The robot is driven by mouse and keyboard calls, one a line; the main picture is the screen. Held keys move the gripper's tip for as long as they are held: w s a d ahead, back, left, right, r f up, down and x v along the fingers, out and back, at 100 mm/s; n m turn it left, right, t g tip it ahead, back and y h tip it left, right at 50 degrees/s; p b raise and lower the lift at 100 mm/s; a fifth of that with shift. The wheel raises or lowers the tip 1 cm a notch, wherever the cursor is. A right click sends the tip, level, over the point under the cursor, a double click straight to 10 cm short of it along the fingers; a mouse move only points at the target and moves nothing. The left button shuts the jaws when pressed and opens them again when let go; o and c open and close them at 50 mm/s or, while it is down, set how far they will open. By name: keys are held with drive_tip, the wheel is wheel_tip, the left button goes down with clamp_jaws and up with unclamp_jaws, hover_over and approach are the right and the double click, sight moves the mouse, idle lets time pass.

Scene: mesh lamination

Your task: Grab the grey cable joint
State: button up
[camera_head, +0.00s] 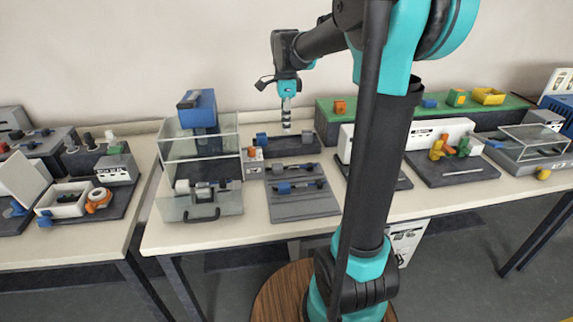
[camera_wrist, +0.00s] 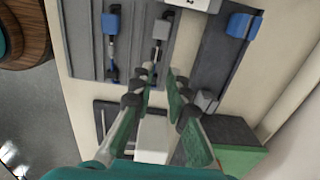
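My gripper (camera_head: 286,126) points down over the middle table, just behind the grey tray (camera_head: 320,208); it also shows in the wrist view (camera_wrist: 163,78). Its fingers are apart, with nothing between them. A grey cable joint (camera_wrist: 160,28) lies on the tray, at one end of a dark cable, ahead of the fingertips in the wrist view; it also shows in the head view (camera_head: 278,168).
A dark tray behind holds a blue block (camera_head: 261,139) and a grey block (camera_head: 307,136). A clear box (camera_head: 165,205) with a blue device (camera_head: 197,110) stands left. A white device (camera_head: 346,144) on a dark board stands right, partly behind my arm.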

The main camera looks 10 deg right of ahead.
hover_over(288, 167)
drive_tip(key=f, duration=1.1)
drive_tip(key=shift+w+a, duration=0.25)
drive_tip(key=shift+a, duration=0.05)
drive_tip(key=shift+s+d+f, duration=0.1)
drive_tip(key=shift+d+f, duration=0.05)
drive_tip(key=shift+f, duration=1.25)
drive_tip(key=shift+d+f, duration=0.15)
drive_tip(key=shift+f, duration=1.2)
clamp_jaws()
